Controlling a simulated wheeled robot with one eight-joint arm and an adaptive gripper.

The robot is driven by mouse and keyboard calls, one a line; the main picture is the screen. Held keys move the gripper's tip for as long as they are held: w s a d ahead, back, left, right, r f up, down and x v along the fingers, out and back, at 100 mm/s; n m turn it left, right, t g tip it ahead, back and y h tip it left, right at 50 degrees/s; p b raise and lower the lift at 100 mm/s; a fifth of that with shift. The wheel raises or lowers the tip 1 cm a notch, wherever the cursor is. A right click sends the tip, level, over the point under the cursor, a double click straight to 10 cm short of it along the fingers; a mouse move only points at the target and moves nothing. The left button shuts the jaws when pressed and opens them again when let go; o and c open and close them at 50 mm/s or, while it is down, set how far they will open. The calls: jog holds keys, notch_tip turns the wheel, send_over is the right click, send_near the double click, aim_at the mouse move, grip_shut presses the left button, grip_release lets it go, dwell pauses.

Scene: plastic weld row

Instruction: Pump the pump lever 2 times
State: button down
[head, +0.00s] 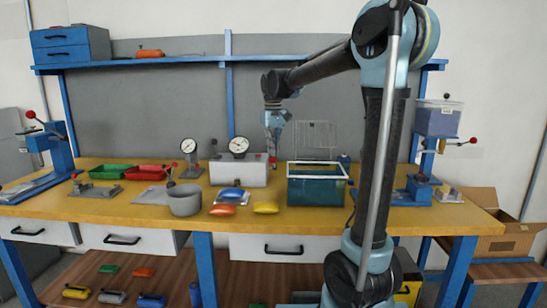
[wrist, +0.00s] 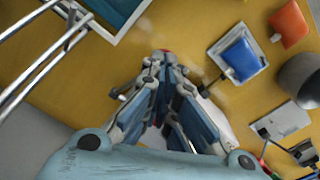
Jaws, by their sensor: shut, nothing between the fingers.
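A white box with a round dial gauge (head: 238,174) stands at the middle of the bench and looks like the pump. A red knob (head: 272,160), seemingly the end of its lever, shows at the box's right side; the lever's shaft is mostly hidden. My gripper (head: 273,150) points down right at this knob. In the wrist view, a bit of red knob (wrist: 164,50) shows just beyond the fingertips. My gripper (wrist: 160,60) is shut with nothing between its fingers. I cannot tell whether the fingertips touch the knob.
A teal water tank (head: 316,190) with a wire rack above it stands close on the right. Blue (head: 231,194), orange (head: 222,210) and yellow (head: 266,208) pieces lie in front. A grey pot (head: 185,200) and another red-knobbed lever (head: 171,165) are left.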

aim_at(273, 158)
jog(key=shift+s+f, duration=0.2)
jog(key=shift+f, duration=0.35)
jog(key=shift+s+f, duration=0.4)
jog(key=shift+f, duration=0.4)
jog(key=shift+s+f, duration=0.4)
jog(key=shift+f, duration=0.6)
jog(key=shift+w+r, duration=0.5)
jog(key=shift+r, duration=1.2)
jog(key=shift+w+r, duration=0.5)
jog(key=shift+r, duration=1.25)
jog(key=shift+w+r, duration=0.5)
jog(key=shift+r, duration=1.2)
